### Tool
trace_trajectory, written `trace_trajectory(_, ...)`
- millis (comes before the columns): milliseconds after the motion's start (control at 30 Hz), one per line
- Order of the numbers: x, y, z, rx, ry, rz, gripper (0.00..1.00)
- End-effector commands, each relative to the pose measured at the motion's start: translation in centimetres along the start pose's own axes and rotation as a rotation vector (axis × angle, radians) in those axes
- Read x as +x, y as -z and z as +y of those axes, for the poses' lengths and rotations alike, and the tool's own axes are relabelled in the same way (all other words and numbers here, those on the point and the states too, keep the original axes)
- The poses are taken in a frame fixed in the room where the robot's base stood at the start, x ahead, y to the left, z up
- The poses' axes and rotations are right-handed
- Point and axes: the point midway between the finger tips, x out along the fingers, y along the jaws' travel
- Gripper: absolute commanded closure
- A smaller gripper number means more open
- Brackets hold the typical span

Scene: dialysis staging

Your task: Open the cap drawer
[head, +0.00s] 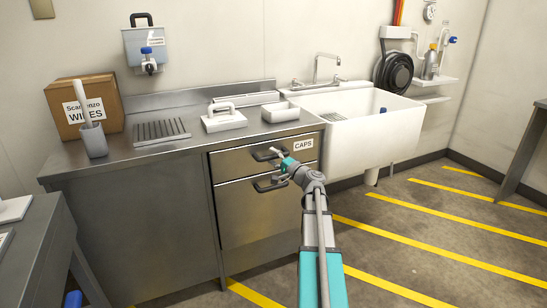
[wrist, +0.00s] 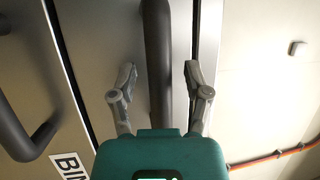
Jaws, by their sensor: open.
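The cap drawer (head: 235,162) is the upper drawer of the steel counter, labelled CAPS, and its front looks flush. Its dark bar handle (head: 262,155) sticks out from the front. My gripper (head: 278,154) is at the right part of this handle. In the wrist view, my gripper (wrist: 160,75) is open, with one finger on each side of the handle bar (wrist: 157,35). Gaps show between the bar and the fingertips, and the bar's near end is hidden behind the gripper body. No grip on the bar shows.
A lower drawer (head: 250,215) with its own handle (head: 268,186) sits directly below; that handle also shows in the wrist view (wrist: 20,135). A white sink (head: 365,135) stands to the right. The striped floor (head: 400,210) before the sink is clear.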

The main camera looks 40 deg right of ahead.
Motion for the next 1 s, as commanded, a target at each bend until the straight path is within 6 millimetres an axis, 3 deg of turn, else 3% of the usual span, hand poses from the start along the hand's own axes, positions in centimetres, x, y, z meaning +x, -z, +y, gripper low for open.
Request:
trace_trajectory(167,-0.01,-0.01,0.01,0.000,0.000,0.000,0.38)
trace_trajectory(200,-0.01,-0.01,0.01,0.000,0.000,0.000,0.41)
trace_trajectory(500,-0.02,-0.01,0.00,0.000,0.000,0.000,0.97)
trace_trajectory(533,-0.02,-0.01,0.00,0.000,0.000,0.000,1.00)
trace_trajectory(733,0.04,0.36,0.04,0.000,0.000,-0.002,1.00)
trace_trajectory(1000,-0.36,-0.56,-0.10,0.001,0.000,-0.002,1.00)
